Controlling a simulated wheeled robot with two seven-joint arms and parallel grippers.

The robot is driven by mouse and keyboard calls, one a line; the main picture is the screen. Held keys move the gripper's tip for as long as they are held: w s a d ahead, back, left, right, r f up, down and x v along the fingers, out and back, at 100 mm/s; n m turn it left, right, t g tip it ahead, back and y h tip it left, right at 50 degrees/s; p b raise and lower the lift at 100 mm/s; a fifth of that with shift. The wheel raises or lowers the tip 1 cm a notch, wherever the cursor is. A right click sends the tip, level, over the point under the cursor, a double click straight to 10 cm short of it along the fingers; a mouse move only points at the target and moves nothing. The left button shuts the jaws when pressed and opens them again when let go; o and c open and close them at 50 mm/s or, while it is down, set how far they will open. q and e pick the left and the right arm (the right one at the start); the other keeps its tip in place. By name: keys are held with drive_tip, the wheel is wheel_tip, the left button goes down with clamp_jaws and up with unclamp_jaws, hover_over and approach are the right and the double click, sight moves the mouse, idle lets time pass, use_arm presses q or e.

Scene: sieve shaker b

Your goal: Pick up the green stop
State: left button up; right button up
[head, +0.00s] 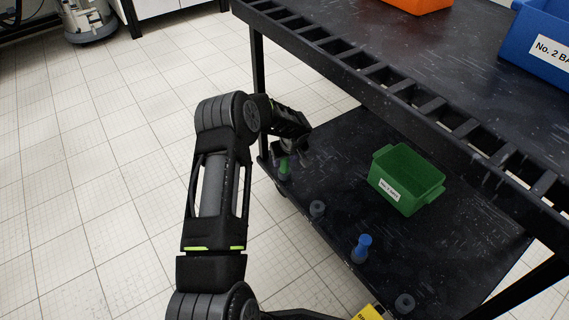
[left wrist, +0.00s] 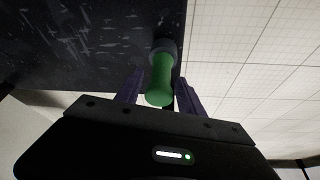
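The green stop (head: 284,168) is an upright green peg with a grey lower part, near the left corner of the cart's lower shelf (head: 335,155). It also shows in the left wrist view (left wrist: 160,80), end towards the camera. My left gripper (head: 287,158) is at the stop. In the left wrist view its two purple fingers (left wrist: 160,92) are on either side of the green peg, with narrow gaps, so it appears open and not closed on it. My right gripper is not in view.
A green bin (head: 408,180), a blue peg (head: 362,247) and grey round pieces (head: 317,208) (head: 405,302) are on the lower shelf. The slotted upper shelf (head: 390,75) overhangs, carrying orange (head: 420,4) and blue (head: 545,40) bins. A yellow object (head: 369,313) shows at the bottom edge.

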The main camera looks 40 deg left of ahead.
use_arm(q)
clamp_jaws()
idle(0.5)
wheel_tip(320, 180, up, 10)
drive_tip(key=p, duration=0.3)
drive_tip(key=shift+p, duration=0.35)
drive_tip(key=shift+s, duration=0.1)
idle(0.3)
